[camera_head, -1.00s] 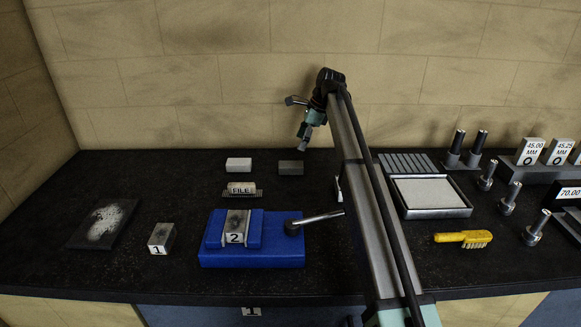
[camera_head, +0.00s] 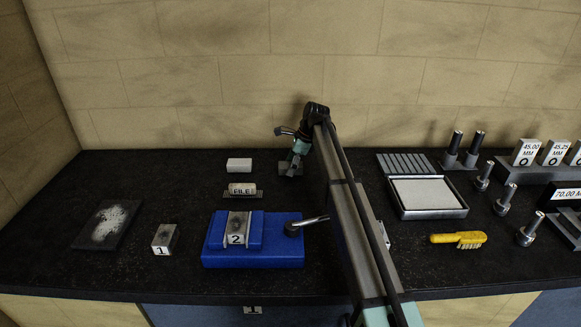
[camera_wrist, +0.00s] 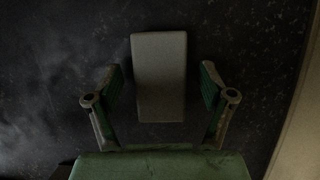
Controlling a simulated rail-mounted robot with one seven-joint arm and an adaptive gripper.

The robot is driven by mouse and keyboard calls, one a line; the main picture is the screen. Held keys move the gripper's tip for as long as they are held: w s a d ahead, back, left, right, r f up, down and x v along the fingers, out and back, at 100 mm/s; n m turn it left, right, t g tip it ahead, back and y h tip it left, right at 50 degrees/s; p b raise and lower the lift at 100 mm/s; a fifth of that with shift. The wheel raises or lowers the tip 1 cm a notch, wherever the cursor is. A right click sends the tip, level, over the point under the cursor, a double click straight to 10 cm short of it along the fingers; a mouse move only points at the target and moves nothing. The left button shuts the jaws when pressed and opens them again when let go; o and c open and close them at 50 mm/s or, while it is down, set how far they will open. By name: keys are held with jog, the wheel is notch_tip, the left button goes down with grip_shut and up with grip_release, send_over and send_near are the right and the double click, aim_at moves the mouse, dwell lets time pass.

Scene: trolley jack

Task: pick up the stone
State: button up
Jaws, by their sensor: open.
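A grey rectangular stone block (camera_wrist: 158,85) lies on the dark bench top and fills the middle of the wrist view. My gripper (camera_wrist: 160,72) is open, with one finger on each side of the block and a visible gap on both sides. In the head view my gripper (camera_head: 295,162) is low over the grey block's place at the back of the bench, and mostly hides the block. A paler block (camera_head: 239,165) lies to its left.
A FILE-labelled piece (camera_head: 242,189) and a blue fixture (camera_head: 253,257) with a lever (camera_head: 307,222) stand in front. Block 1 (camera_head: 165,239) is at left. A tray (camera_head: 434,213) and yellow brush (camera_head: 459,239) are right of my arm. The wall is close behind.

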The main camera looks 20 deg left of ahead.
jog(key=shift+f, duration=0.3)
dwell(0.7)
jog(key=c, duration=1.3)
